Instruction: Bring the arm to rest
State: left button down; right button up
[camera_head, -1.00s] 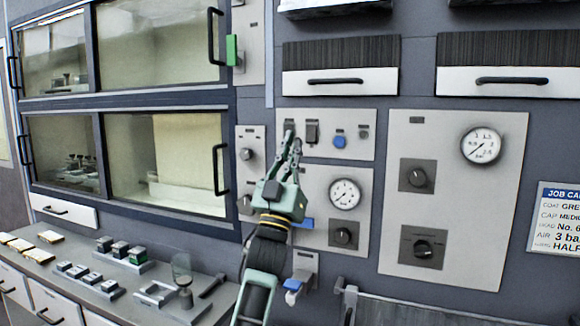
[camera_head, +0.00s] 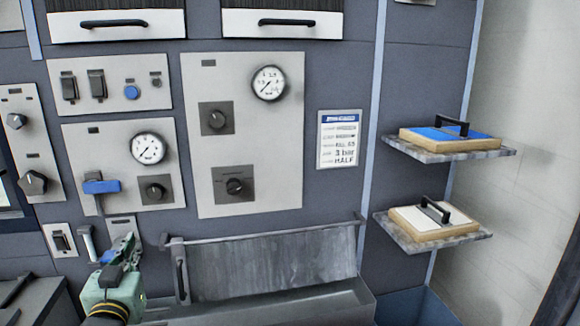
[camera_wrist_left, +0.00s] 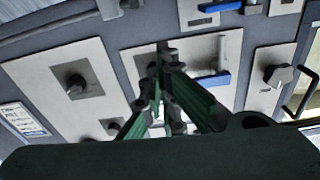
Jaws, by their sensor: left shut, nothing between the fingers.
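My left gripper (camera_head: 122,248) is low at the left in the head view, in front of the lower part of the wall panels. Its fingers are together with nothing between them. In the left wrist view its fingers (camera_wrist_left: 163,60) stretch toward the panel with the blue lever. My right gripper is in no view.
The blue lever (camera_head: 102,186), a gauge (camera_head: 148,148) and knobs sit on panels above my left gripper. A metal trough (camera_head: 260,305) with a raised flap (camera_head: 275,260) is to its right. Two shelves (camera_head: 480,153) (camera_head: 450,240) at the right carry blue and white handled blocks.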

pick_arm(q)
jog(key=s+d+f+m+g+h, duration=0.1)
jog(key=s+d+f+g, duration=0.3)
jog(key=s+f, duration=0.5)
jog(key=s+d+f+m+g+h, duration=0.1)
jog(key=s+d+f+g, duration=0.4)
jog(key=f, duration=0.7)
jog(key=s+d+f+m+g+h, duration=0.1)
jog(key=s+d+f+g, duration=0.15)
jog(key=s, duration=0.45)
jog(key=s+d+f+g, duration=0.1)
jog(key=s+f, duration=0.3)
jog(key=s, duration=0.4)
jog(key=s+d+f+m+g+h, duration=0.1)
jog(key=s+f+g, duration=0.15)
jog(key=s, duration=0.45)
notch_tip(320, 180, down, 24)
jog(key=f, duration=0.1)
jog(key=s+a+f+g, duration=0.2)
jog(key=s+f, duration=1.5)
jog(key=s, duration=0.1)
jog(key=shift+s+a+f, duration=0.15)
jog(key=shift+a+f, duration=0.15)
jog(key=shift+a, duration=0.05)
